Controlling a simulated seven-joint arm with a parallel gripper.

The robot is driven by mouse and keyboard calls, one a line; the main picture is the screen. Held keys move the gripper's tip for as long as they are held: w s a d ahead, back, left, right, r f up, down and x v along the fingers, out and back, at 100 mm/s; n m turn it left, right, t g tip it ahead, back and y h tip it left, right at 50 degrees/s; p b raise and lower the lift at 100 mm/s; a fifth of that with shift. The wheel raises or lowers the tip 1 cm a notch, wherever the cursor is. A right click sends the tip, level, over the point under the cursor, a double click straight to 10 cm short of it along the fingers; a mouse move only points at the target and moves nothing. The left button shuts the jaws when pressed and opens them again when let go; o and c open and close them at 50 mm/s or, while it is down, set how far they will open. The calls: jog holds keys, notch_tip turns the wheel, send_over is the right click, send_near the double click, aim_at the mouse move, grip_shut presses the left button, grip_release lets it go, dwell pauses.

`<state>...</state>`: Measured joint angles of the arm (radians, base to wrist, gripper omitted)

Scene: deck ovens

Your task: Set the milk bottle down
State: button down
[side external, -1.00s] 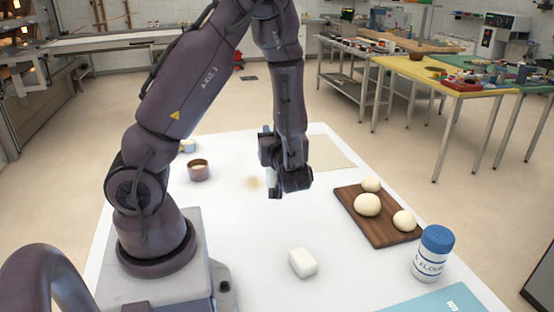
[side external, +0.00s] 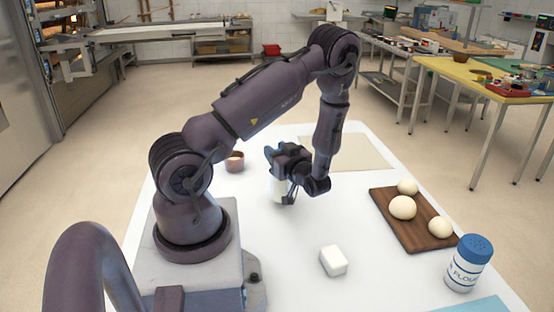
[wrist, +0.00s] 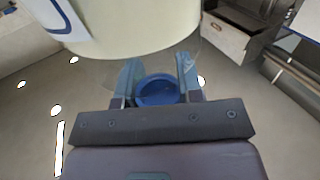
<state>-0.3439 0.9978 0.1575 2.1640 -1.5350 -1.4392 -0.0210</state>
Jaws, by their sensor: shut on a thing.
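The milk bottle (side external: 279,189) is a pale cylinder in the middle of the side external view, roughly upright over the white table (side external: 300,226). My gripper (side external: 277,168) is shut on it from the side. The gripper and wrist cover part of it, and I cannot tell whether its base touches the table. In the wrist view the bottle's cream body (wrist: 130,32), with a bit of blue marking, fills the upper left. A blue round part (wrist: 157,91) shows between the two fingers there.
A brown cup (side external: 235,162) stands behind left. A pale mat (side external: 350,153) lies behind. A wooden board (side external: 418,236) with dough balls and a blue-lidded flour shaker (side external: 467,264) are at right. A white block (side external: 333,261) lies in front. Table between gripper and block is clear.

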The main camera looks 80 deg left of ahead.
jog(key=shift+f, duration=0.8)
jog(key=shift+f, duration=0.1)
jog(key=c, duration=0.8)
grip_release()
